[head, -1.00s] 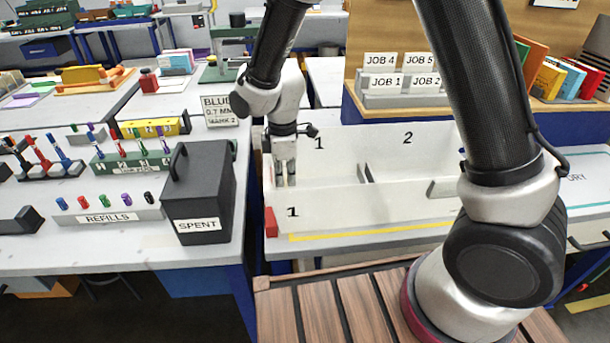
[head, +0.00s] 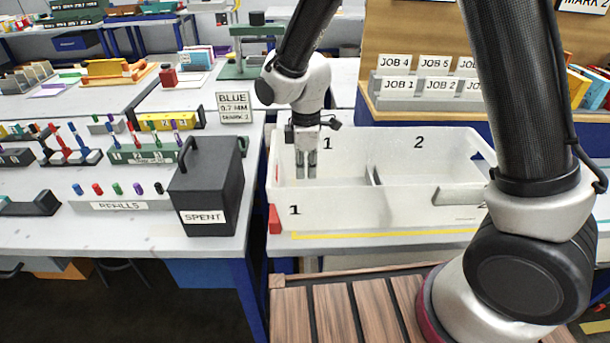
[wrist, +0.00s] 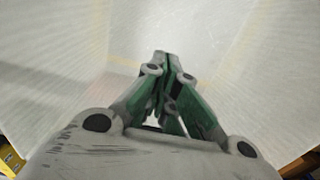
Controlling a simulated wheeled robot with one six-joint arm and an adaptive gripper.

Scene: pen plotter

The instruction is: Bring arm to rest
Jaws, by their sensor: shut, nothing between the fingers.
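My gripper (head: 306,172) points down inside compartment 1, the left compartment of the white two-compartment tray (head: 348,221). Its fingers are shut and hold nothing. In the wrist view the shut fingertips of my gripper (wrist: 172,58) meet above a pale, empty surface. I cannot tell whether the fingertips touch the tray floor.
A black SPENT box (head: 205,185) stands left of the tray, beside a rack of refills (head: 120,204). A BLUE 0.7 MM sign (head: 233,108) stands behind the box. Job card holders (head: 425,88) stand behind the tray. Compartment 2 (head: 425,165) looks empty.

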